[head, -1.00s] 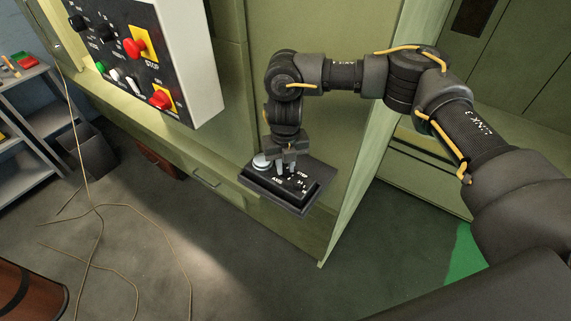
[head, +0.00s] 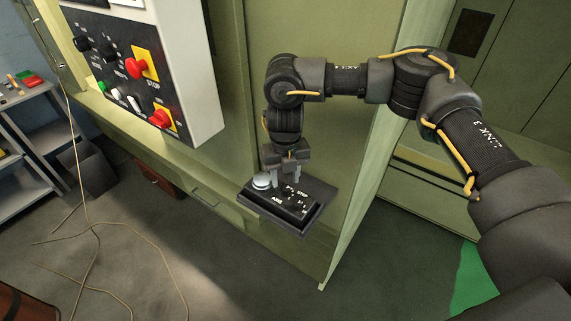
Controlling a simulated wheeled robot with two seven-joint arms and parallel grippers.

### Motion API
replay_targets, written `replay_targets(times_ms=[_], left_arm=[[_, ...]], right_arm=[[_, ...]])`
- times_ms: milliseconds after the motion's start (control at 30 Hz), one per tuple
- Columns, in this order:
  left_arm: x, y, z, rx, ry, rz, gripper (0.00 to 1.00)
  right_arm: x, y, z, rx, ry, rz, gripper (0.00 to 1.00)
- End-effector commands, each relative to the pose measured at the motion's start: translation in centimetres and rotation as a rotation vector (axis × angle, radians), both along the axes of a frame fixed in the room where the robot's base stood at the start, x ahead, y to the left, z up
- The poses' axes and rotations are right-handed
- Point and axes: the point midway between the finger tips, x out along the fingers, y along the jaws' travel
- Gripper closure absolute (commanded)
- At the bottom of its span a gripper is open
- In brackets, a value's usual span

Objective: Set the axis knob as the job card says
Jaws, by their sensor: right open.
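The black pendant box (head: 282,208) with white AXIS and STEP markings lies on a dark shelf (head: 318,222) at the front of the green machine. A round silver handwheel (head: 262,181) sits at its left end. My right gripper (head: 287,181) points down over the back of the box, its two pale fingers apart. The axis knob cannot be made out clearly near the fingers, nor its setting. Whether the fingers touch the box cannot be told. My left gripper is out of view. I see no readable job card.
A control panel (head: 190,110) with red stop buttons and black knobs hangs at upper left. The green cabinet edge (head: 352,190) stands close right of the shelf. A bin (head: 88,168), a grey rack (head: 30,160) and a loose cable (head: 92,225) are at left.

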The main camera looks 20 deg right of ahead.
Motion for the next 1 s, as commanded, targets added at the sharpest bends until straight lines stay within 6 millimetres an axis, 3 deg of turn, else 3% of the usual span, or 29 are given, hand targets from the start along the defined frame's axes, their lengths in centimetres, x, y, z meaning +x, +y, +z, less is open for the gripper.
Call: replay_targets(times_ms=[200,400,600,1000], left_arm=[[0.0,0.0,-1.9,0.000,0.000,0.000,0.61],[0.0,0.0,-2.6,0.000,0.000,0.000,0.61],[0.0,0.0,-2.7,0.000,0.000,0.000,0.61],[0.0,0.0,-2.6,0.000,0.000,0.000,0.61]], right_arm=[[0.2,0.0,4.0,-0.001,-0.007,0.000,0.59],[0.1,0.0,6.7,-0.001,-0.003,0.000,0.59],[0.0,0.0,7.5,-0.001,-0.001,-0.001,0.59],[0.0,0.1,7.4,0.002,0.000,0.001,0.59]])
